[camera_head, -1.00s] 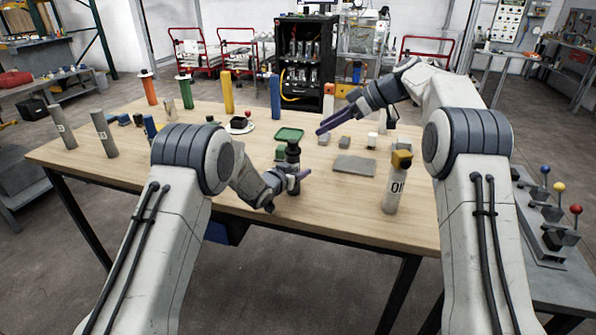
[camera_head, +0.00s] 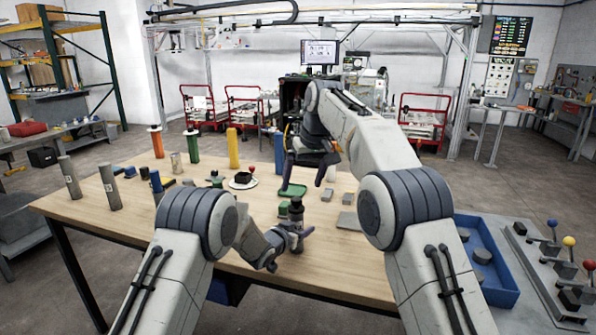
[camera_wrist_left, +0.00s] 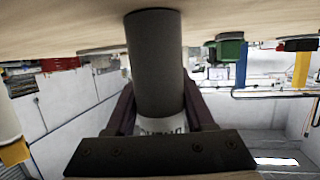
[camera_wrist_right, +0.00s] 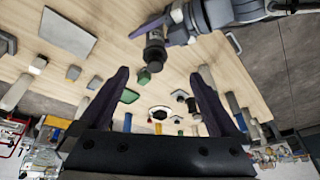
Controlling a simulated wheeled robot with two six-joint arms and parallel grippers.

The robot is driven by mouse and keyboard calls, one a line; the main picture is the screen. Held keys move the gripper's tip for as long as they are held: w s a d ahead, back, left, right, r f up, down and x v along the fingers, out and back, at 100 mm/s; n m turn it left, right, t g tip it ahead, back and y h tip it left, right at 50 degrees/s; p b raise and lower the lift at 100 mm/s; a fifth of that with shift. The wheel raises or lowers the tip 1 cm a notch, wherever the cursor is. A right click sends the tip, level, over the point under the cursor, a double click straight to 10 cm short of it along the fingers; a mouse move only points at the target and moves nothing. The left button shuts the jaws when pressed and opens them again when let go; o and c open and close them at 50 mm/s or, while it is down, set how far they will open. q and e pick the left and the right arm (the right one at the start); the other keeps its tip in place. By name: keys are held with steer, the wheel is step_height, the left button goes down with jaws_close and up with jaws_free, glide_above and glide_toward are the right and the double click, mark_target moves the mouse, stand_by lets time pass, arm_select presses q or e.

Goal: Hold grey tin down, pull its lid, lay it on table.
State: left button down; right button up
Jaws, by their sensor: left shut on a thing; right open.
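The grey tin (camera_head: 296,213) stands upright near the front middle of the table, with a dark top. My left gripper (camera_head: 298,235) is shut around its side; in the left wrist view the tin's grey body (camera_wrist_left: 155,60) runs between the fingers to the tabletop, and lettering on it is partly covered. The right wrist view shows the tin (camera_wrist_right: 155,48) from above, its dark top facing that camera. I cannot make out a separate lid edge. My right gripper (camera_head: 307,180) is open and empty, above and beyond the tin, apart from it.
A green tray (camera_head: 293,191) lies behind the tin, and a small green block (camera_head: 283,210) is close beside it. Tall cylinders stand along the left and back. A blue bin (camera_head: 485,262) is at right.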

mark_target(296, 199)
steer(key=w+f+m, duration=0.1)
steer(key=f, duration=0.1)
steer(key=w+a+f+m+h, duration=0.1)
steer(key=w+f, duration=0.1)
steer(key=f, duration=0.1)
steer(key=w+f+m+t, duration=0.1)
steer(key=f, duration=0.2)
steer(key=shift+w+a+f+h, duration=0.2)
steer(key=shift+w+a+h, duration=0.1)
steer(key=shift+w, duration=0.1)
steer(key=c, duration=1.4)
steer(key=shift+r, duration=0.15)
steer(key=shift+r, duration=1.4)
